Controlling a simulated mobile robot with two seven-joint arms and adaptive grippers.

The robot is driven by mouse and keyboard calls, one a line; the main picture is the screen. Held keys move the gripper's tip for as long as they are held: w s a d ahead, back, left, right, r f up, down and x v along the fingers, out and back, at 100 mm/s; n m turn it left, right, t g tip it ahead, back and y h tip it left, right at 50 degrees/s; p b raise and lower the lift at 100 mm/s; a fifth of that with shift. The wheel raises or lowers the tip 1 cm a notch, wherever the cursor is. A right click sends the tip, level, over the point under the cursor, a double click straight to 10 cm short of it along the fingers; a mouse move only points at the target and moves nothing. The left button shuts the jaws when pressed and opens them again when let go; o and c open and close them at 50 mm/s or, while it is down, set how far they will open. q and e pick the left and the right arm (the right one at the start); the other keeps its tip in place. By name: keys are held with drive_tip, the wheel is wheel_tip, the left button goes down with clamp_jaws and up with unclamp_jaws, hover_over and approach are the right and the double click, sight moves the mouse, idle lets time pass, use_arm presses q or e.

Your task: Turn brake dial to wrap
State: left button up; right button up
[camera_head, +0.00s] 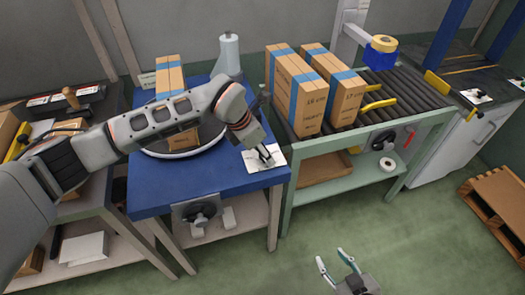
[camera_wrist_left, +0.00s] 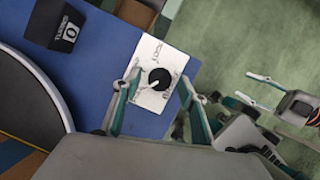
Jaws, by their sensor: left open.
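The brake dial is a black round knob (camera_wrist_left: 159,78) with a white pointer line, set on a white plate (camera_wrist_left: 151,101) with printed labels, only partly readable. The plate also shows in the head view (camera_head: 277,159) at the right front corner of the blue table. My left gripper (camera_head: 267,157) is over the plate, pointing down. In the left wrist view its open fingers (camera_wrist_left: 158,90) lie on either side of the knob; contact cannot be told. My right gripper (camera_head: 331,257) is open and empty above the floor, and shows in the left wrist view (camera_wrist_left: 255,90).
A black counter block (camera_wrist_left: 67,32) reading 0 is on the blue table (camera_head: 150,197). A round turntable (camera_head: 160,154) carries a carton (camera_head: 170,75), partly behind my left arm. A roller conveyor (camera_head: 412,92) with cartons (camera_head: 298,95) stands right.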

use_arm(q)
drive_tip(key=c, duration=1.1)
